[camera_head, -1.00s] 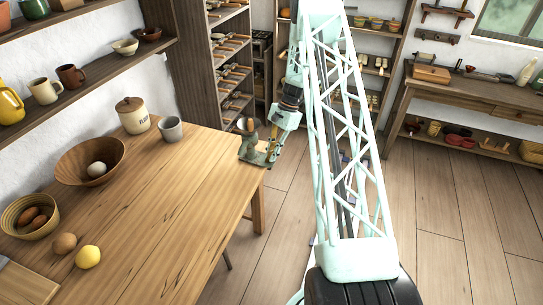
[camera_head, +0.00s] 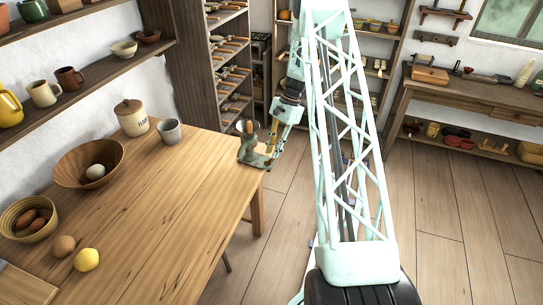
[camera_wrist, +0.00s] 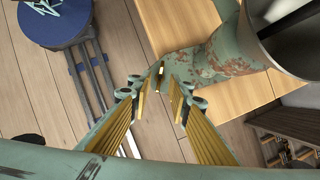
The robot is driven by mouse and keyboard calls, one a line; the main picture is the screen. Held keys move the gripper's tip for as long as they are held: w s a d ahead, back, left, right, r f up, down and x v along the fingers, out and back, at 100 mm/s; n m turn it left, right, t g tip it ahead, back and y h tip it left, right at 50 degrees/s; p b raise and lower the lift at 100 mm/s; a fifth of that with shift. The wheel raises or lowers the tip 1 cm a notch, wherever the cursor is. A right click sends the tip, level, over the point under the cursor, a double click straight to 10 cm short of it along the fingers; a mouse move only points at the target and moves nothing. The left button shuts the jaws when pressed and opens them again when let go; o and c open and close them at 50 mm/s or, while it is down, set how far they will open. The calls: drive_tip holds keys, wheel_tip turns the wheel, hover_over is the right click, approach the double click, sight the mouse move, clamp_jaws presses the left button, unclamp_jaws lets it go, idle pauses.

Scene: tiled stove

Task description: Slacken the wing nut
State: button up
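A green, rust-patched grinder (camera_head: 248,148) stands clamped at the right edge of the wooden table. Its worn body (camera_wrist: 207,63) and wide metal hopper (camera_wrist: 256,25) fill the upper right of the wrist view. My gripper (camera_wrist: 161,91) reaches toward the grinder, and its gold-padded fingers are apart. In the head view, my gripper (camera_head: 270,150) is right beside the grinder. A small, narrow dark and gold piece (camera_wrist: 160,75) shows between and just beyond the fingertips; it may be the wing nut. I cannot tell whether the fingers touch it.
The table (camera_head: 160,215) carries a flour jar (camera_head: 131,118), a grey cup (camera_head: 170,131), a wooden bowl (camera_head: 72,172) and a lemon (camera_head: 87,260). In the wrist view, a round blue-topped stool-like thing (camera_wrist: 55,22) is at the upper left. Floor is open on the right.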

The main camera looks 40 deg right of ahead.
drive_tip(key=v, duration=0.8)
drive_tip(key=shift+d, duration=0.15)
drive_tip(key=shift+r, duration=0.1)
drive_tip(key=shift+r, duration=0.1)
idle(0.3)
